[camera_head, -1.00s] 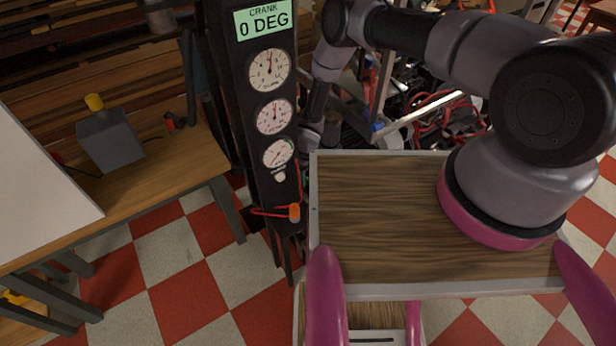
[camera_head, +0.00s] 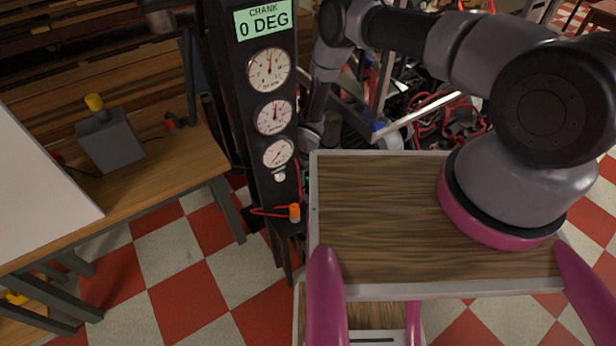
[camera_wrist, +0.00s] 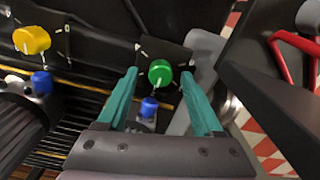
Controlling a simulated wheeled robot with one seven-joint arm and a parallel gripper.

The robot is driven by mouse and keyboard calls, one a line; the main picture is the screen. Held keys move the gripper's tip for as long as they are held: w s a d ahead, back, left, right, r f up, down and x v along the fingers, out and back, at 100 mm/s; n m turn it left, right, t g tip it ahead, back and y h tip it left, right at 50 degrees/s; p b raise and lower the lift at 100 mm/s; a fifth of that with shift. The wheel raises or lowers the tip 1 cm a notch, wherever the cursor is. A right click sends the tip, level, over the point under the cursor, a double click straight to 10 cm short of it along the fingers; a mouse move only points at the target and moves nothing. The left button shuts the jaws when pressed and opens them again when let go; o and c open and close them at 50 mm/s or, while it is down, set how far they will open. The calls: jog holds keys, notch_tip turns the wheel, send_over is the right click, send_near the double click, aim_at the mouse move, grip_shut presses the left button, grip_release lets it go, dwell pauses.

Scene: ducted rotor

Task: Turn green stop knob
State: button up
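The green knob (camera_wrist: 160,72) shows in the wrist view on a dark panel, with a pale pointer line on its face and pale marks around it. My gripper (camera_wrist: 164,84) has two teal fingers spread apart, one to the left and one to the right of the knob in the picture. Gaps show between the knob and both fingers, and I cannot tell how far the tips are from the panel. In the head view the green knob and the gripper's fingers are hidden behind the gauge stand and my arm.
A yellow knob (camera_wrist: 32,40) and two blue knobs (camera_wrist: 42,82) (camera_wrist: 149,107) are near the green one. A red handle or frame (camera_wrist: 292,52) is at right. The gauge stand (camera_head: 222,70) reads 0 DEG. A workbench (camera_head: 185,170) is at left.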

aim_at(308, 179)
notch_tip(308, 179, up, 11)
dwell(0.7)
jog(key=shift+f, duration=0.15)
